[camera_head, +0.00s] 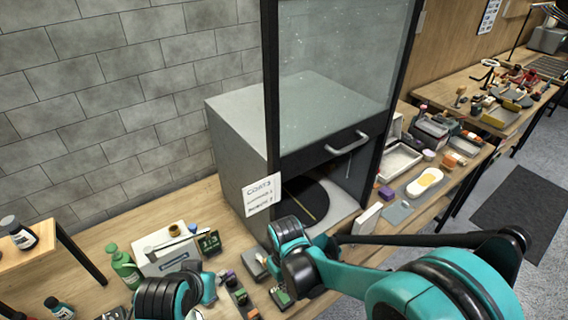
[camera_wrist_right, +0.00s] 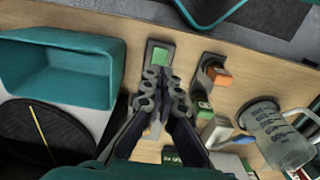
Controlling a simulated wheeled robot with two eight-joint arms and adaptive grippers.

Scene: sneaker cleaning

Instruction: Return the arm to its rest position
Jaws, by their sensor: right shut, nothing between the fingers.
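My right gripper (camera_wrist_right: 162,85) shows in the wrist view with its dark jointed fingers together and nothing held between them. A small dark block with a green top (camera_wrist_right: 160,57) lies on the table just beyond its fingertips in that view. In the head view my right arm reaches in from the lower right, over the table in front of the cabinet, and its fingers are not clear there. A black ringed teal arm part, likely of my left arm, shows at the bottom left. I cannot see the left gripper's fingers.
A glass-fronted cabinet (camera_head: 240,130) stands on the table, with a black round disc (camera_head: 305,199) inside. A green bottle (camera_head: 126,270) and a white box (camera_head: 165,250) stand to its left. The wrist view shows a teal open tub (camera_wrist_right: 65,70) and a clear jug (camera_wrist_right: 278,135).

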